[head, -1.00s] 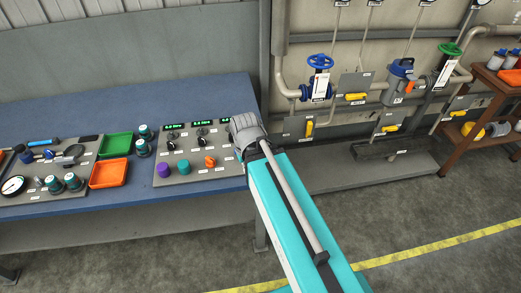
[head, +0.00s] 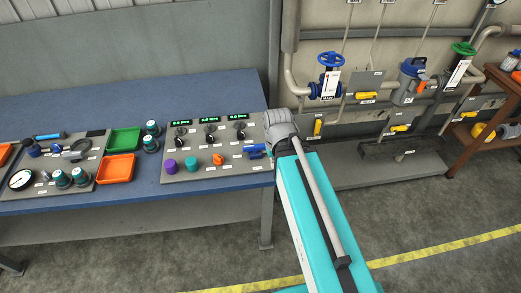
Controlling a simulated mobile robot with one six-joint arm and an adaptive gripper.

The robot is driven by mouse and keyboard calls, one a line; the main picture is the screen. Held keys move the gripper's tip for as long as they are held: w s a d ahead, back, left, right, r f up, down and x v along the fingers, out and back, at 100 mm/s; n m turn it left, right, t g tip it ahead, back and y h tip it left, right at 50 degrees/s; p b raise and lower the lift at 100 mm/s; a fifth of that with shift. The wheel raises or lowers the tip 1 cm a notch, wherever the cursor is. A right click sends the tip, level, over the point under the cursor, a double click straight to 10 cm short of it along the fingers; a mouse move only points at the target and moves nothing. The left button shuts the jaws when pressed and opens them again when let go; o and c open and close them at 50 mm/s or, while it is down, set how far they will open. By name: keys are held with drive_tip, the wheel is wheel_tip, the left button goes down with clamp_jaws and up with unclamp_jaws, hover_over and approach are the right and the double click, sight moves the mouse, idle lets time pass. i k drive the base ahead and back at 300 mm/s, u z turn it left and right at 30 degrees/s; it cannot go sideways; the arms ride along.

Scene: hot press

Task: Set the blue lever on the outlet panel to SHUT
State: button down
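A grey control panel (head: 205,178) lies on the blue-topped bench. A blue lever (head: 255,149) sits at its right end, just left of my arm's grey joint. The lever looks roughly level in the picture, but its labels are too small to read, so I cannot tell its setting. The panel also carries green displays, black knobs, and purple, teal and orange knobs (head: 218,160). I cannot tell whether this is the outlet panel. My gripper is not visible; my arm covers the panel's right edge.
Green (head: 124,140) and orange (head: 117,167) trays and a tool board with a gauge (head: 20,179) are left of the panel. Pipes with a blue handwheel (head: 330,59), a green handwheel (head: 463,48) and yellow levers (head: 366,96) line the wall. The floor in front is open.

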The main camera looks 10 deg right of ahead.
sight(255, 148)
drive_tip(key=k, duration=1.5)
drive_tip(key=u, duration=0.45)
drive_tip(key=i, duration=1)
